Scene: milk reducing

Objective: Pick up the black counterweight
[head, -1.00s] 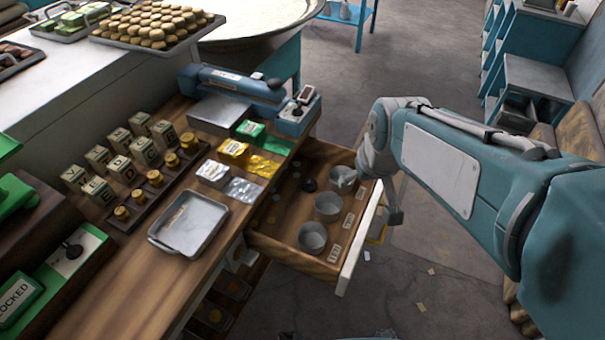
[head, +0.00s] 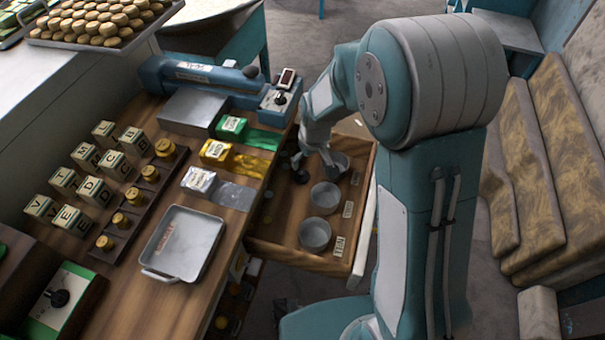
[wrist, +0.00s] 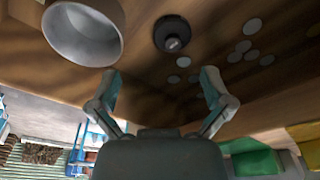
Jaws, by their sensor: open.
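The black counterweight (wrist: 172,34) is a small dark round piece with a knob on top. It lies on the wooden floor of the open drawer (head: 285,236), and part of it (head: 300,176) shows below my gripper in the head view. My gripper (wrist: 160,75) is open and empty, its two fingers spread, with the counterweight ahead of the gap between them. In the head view my gripper (head: 311,160) points down over the drawer's far end, near a metal cup. I cannot tell the exact height above the counterweight.
Metal cups (head: 315,235) stand in a row along the drawer's right side; one rim (wrist: 82,34) is close to my left finger in the wrist view. Several pale discs (wrist: 245,47) lie right of the counterweight. A metal tray (head: 184,243) sits on the counter.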

